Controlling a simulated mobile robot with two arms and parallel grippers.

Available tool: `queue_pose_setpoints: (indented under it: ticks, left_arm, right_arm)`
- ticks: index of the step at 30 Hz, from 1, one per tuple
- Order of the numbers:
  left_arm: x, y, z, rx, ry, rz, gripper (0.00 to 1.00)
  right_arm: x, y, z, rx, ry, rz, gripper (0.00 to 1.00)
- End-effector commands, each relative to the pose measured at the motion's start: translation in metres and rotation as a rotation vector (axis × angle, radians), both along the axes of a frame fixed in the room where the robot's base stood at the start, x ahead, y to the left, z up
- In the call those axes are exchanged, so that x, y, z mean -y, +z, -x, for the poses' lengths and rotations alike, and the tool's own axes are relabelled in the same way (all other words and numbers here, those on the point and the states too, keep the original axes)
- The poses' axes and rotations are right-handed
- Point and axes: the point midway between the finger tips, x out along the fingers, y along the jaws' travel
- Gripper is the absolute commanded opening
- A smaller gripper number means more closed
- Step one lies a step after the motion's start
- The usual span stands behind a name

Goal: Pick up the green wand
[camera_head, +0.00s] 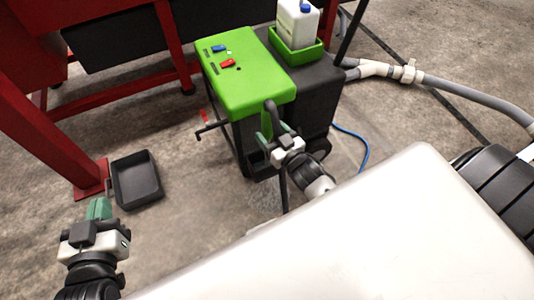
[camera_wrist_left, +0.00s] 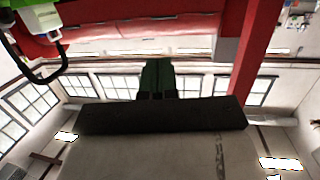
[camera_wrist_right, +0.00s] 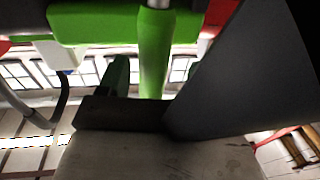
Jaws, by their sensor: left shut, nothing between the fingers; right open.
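The wand stands upright at the front of the green-topped machine (camera_head: 245,75). In the head view its dark curved upper end (camera_head: 271,108) and thin dark lance (camera_head: 284,190) show. In the right wrist view its green shaft (camera_wrist_right: 155,50) rises beside a green finger, and a large dark grey part, perhaps its handle, covers the right side. My right gripper (camera_head: 275,130) is open around or right beside the wand; I cannot tell if the fingers touch it. My left gripper (camera_head: 99,207) is shut and empty at the lower left, away from the wand.
A black tray (camera_head: 136,180) lies on the floor by a red frame post (camera_head: 40,140). A white jug (camera_head: 298,22) sits in a green holder on the machine. A grey hose (camera_head: 460,88) runs at the right. Concrete floor is clear between tray and machine.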

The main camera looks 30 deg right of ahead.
Motion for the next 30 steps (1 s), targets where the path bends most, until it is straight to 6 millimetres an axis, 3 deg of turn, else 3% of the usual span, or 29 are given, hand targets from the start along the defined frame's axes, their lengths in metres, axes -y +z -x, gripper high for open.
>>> queue_pose_setpoints:
  ticks: [15,25,30]
  left_arm:
    - [0.011,0.048,-0.005,0.389,-0.024,0.101,0.0]
    - [0.011,0.054,-0.004,0.422,-0.026,0.109,0.0]
    - [0.011,0.054,-0.005,0.421,-0.026,0.109,0.0]
  right_arm:
    - [0.002,0.003,-0.048,0.001,0.001,-0.001,0.65]
    - [0.002,0.004,-0.052,0.0,0.0,-0.001,0.65]
    - [0.002,0.004,-0.052,0.0,0.0,-0.001,0.41]
